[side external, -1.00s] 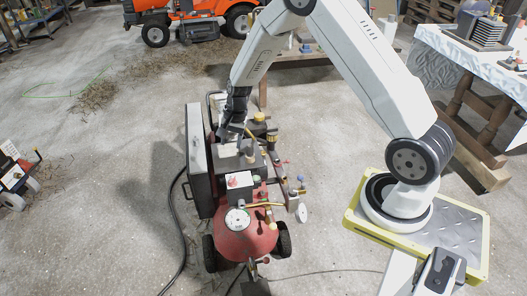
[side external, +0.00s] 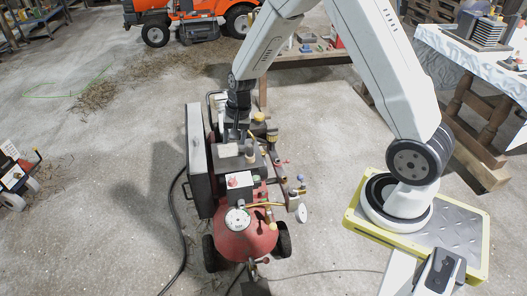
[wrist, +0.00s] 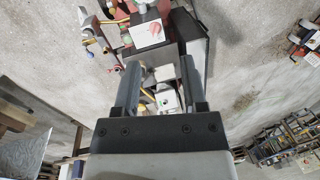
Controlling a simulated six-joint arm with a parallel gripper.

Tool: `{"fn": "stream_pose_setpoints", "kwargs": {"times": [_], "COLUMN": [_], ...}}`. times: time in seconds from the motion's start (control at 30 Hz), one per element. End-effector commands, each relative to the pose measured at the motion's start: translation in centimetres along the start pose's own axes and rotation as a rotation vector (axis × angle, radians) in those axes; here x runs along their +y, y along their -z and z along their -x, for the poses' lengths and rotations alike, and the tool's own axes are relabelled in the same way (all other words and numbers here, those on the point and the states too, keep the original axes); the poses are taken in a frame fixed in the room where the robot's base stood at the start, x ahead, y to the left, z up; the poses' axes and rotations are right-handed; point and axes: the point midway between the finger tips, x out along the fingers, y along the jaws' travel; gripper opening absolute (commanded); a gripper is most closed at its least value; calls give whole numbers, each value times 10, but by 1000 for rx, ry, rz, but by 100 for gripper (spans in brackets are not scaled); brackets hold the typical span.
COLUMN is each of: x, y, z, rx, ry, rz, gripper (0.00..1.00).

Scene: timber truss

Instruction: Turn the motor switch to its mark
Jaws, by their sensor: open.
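The red compressor (side external: 246,243) stands on the floor, with dark boxes and fittings on top. One dark box with a white plate and red knob (side external: 232,181) is near its front; this knob also shows in the wrist view (wrist: 154,28), beyond the fingertips. A second white face with small red and green spots (wrist: 167,101) lies lower, between the fingers. I cannot tell for certain which is the motor switch, nor read a mark. My gripper (side external: 232,138) points down above the compressor's rear part. In the wrist view my gripper (wrist: 160,66) is open, with nothing held between its fingers.
A tall dark panel (side external: 197,160) runs along the compressor's left side. Gauges, valves and a hose crowd its right side, including a white gauge (side external: 302,213). A black cable (side external: 178,235) lies on the floor at left.

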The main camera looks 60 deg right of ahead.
Motion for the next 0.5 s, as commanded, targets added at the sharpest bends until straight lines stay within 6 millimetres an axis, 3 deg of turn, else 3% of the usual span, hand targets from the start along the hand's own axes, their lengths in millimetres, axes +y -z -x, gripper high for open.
{"fn": "stream_pose_setpoints", "kwargs": {"times": [0.03, 0.17, 0.37, 0.5], "x": [0, 0, -4, -8], "y": [0, 1, 7, 18], "z": [0, -2, -16, -36], "rx": [0, -2, -15, -31], "ry": [0, 3, 35, 80], "rz": [0, -14, -147, -345], "gripper": [61, 100, 100, 100]}}
